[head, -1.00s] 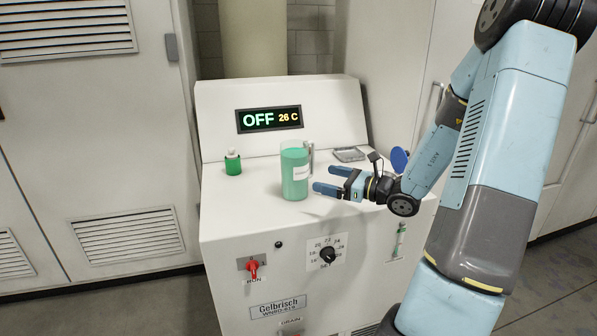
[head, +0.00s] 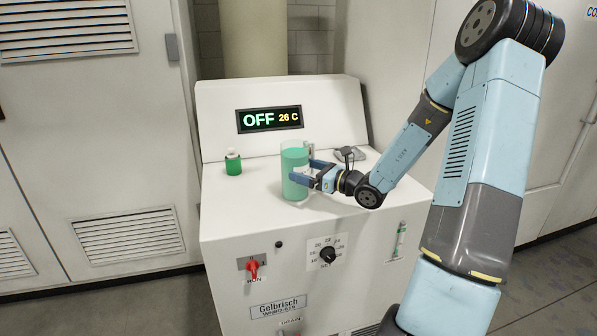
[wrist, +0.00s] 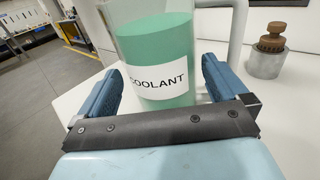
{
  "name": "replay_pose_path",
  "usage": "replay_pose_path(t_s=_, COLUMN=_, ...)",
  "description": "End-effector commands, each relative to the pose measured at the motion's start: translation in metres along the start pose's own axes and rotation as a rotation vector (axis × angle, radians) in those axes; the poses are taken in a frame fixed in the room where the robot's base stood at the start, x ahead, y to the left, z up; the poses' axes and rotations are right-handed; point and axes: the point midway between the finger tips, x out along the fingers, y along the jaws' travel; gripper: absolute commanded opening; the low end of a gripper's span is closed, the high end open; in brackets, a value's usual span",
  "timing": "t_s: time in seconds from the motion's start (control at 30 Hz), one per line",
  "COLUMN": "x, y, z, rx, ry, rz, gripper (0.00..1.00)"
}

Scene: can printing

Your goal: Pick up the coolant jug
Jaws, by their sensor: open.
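The coolant jug (head: 293,184) is a clear jug of green liquid, standing upright on top of the white machine. In the wrist view the jug (wrist: 158,55) shows its white COOLANT label, with its handle (wrist: 238,30) on the right. My gripper (head: 303,174) reaches it from the right in the head view. In the wrist view my gripper (wrist: 160,85) is open, with one blue finger on each side of the jug's lower part. I cannot tell whether either finger touches it.
The white machine (head: 225,215) has an OFF 26 C display (head: 269,119) behind the jug. A small green bottle (head: 233,162) stands to the left. A brown-topped metal object (wrist: 268,50) stands right of the jug. The machine top at front left is clear.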

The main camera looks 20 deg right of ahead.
Motion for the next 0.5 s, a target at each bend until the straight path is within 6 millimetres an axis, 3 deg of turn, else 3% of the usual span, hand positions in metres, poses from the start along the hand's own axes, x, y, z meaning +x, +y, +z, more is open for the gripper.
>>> replay_pose_path(t_s=0.3, x=0.04, y=-0.001, z=-0.004, rx=0.002, ry=-0.001, rz=0.002, gripper=1.0)
replay_pose_path(t_s=0.5, x=0.045, y=-0.002, z=-0.004, rx=0.0, ry=0.0, rz=0.001, gripper=1.0)
